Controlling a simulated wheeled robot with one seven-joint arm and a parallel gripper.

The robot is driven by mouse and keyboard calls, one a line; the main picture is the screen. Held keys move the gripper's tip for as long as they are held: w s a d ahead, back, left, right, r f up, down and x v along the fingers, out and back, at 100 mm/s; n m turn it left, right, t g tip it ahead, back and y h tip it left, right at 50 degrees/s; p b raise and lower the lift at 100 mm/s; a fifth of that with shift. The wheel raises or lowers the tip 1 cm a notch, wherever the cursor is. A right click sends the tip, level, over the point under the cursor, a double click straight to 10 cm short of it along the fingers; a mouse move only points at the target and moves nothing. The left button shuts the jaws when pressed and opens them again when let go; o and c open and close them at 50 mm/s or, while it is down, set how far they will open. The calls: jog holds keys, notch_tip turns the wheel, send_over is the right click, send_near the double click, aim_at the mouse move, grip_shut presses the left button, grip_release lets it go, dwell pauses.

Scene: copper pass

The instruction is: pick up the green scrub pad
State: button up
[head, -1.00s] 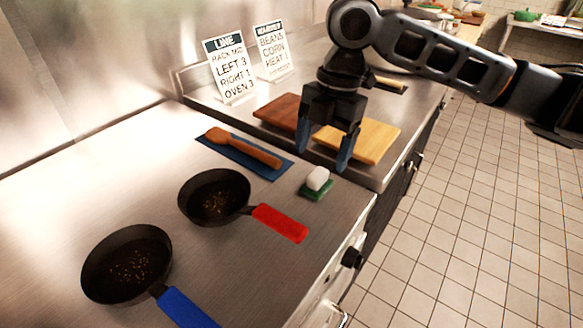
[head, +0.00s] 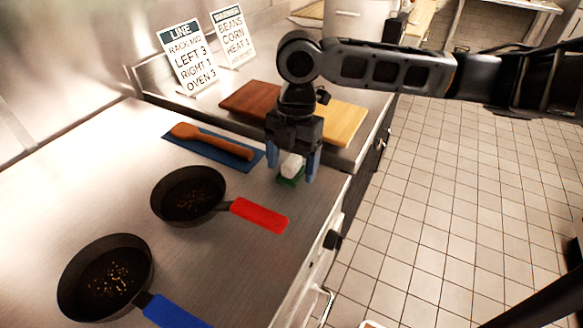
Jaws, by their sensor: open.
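The green scrub pad (head: 287,182) lies on the steel counter, right of the blue mat. A white block (head: 292,165) rests on top of it and covers most of it. My gripper (head: 291,176) points down over the pad, open. One blue finger is left of the pad and block, the other is right of them. Part of the pad is hidden by the block and the fingers. I cannot tell whether the fingers touch either thing.
A pan with a red handle (head: 262,215) and a pan with a blue handle (head: 172,310) stand to the left and front. A wooden spoon (head: 210,140) lies on a blue mat (head: 190,146). Brown (head: 250,100) and yellow (head: 343,122) boards lie behind my gripper.

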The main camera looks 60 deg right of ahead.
aim_at(290, 161)
jog(key=shift+c, duration=0.2)
jog(key=c, duration=1.1)
jog(key=shift+r, duration=0.1)
jog(key=shift+r, duration=0.6)
notch_tip(290, 161, up, 3)
jog(key=shift+f, duration=0.15)
jog(key=s+d+r+b, duration=0.2)
jog(key=s+d+r, duration=0.5)
jog(key=s, duration=0.2)
jog(key=shift+d, duration=0.25)
